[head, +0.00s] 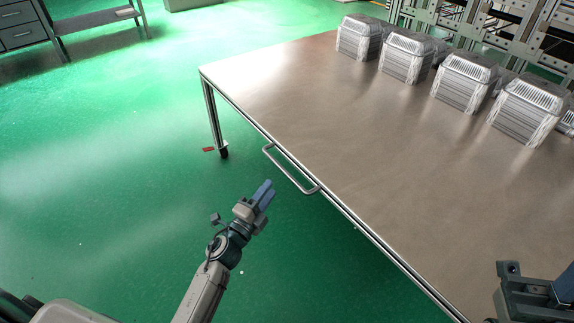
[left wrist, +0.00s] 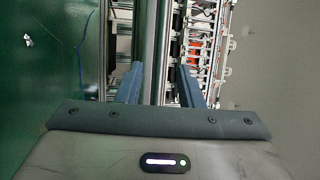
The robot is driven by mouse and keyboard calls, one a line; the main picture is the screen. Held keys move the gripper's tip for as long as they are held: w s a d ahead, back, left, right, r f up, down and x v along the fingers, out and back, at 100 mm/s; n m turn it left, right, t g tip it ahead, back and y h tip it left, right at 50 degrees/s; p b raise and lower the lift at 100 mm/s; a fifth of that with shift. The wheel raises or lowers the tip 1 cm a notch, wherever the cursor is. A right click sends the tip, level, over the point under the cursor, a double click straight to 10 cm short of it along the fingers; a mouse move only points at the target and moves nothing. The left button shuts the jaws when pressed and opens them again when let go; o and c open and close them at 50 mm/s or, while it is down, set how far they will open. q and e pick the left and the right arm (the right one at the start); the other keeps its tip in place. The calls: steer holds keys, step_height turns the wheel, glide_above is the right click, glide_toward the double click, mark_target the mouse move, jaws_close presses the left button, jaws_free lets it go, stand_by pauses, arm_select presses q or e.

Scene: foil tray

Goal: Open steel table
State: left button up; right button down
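The steel table (head: 330,110) has a bare brushed top. A U-shaped metal handle (head: 291,169) sticks out from its near left edge. My left gripper (head: 266,190) is just short of the handle, over the green floor, and appears apart from it. In the left wrist view the left gripper (left wrist: 160,82) is open, with a clear gap between its two blue-grey fingers. Vertical metal bars show beyond that gap; I cannot tell whether one is the handle. Part of my right arm (head: 530,295) shows at the lower right, over the table, its fingertips cut off by the frame.
Several stacks of foil trays (head: 406,57) stand along the table's far side. A metal rack (head: 480,25) is behind them. A table leg with a caster (head: 222,150) stands at the left corner. A grey drawer bench (head: 60,25) is far left. The green floor (head: 110,170) between is clear.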

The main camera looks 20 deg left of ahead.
mark_target(283, 168)
arm_select(q)
steer(key=x, duration=0.9)
jaws_close()
